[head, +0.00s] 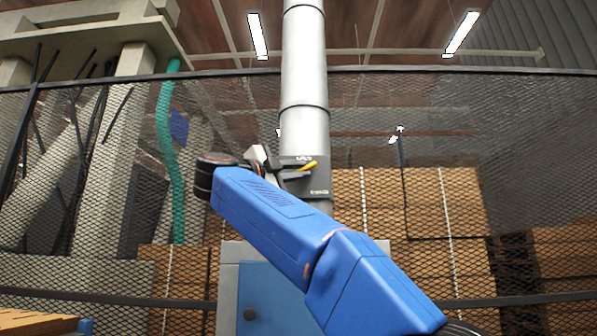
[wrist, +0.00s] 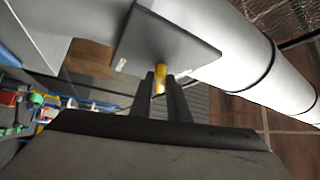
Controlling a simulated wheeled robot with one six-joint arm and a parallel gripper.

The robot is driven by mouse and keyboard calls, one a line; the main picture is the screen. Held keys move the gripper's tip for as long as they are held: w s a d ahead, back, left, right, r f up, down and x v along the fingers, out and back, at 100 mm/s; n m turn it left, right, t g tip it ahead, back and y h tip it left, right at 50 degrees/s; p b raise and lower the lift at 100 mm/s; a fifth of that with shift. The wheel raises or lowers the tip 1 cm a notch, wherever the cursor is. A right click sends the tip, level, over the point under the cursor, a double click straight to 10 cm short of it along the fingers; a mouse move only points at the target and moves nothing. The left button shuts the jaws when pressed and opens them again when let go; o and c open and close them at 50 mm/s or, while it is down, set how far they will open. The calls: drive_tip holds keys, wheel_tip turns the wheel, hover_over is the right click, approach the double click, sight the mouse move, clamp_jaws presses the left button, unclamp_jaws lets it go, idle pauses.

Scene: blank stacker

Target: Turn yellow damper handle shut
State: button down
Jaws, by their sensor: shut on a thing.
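My gripper (head: 298,168) is at the handle. In the wrist view the yellow handle (wrist: 159,75) sits between the two dark fingers of my gripper (wrist: 160,85), which are shut on it. The damper plate (wrist: 170,45) is just beyond the fingertips. The handle's far end and its pivot are partly hidden.
A black mesh fence (head: 420,130) spans the scene behind the duct. Stacked brown boxes (head: 420,210) stand behind the mesh at the right. A blue cabinet (head: 265,295) with a grey frame stands below the duct. A green hose (head: 167,150) hangs at the left.

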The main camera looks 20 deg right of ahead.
drive_tip(key=c, duration=1.8)
unclamp_jaws()
drive_tip(key=shift+d, duration=0.1)
drive_tip(key=v, duration=1.7)
drive_tip(key=shift+s, duration=0.15)
drive_tip(key=shift+o, duration=0.4)
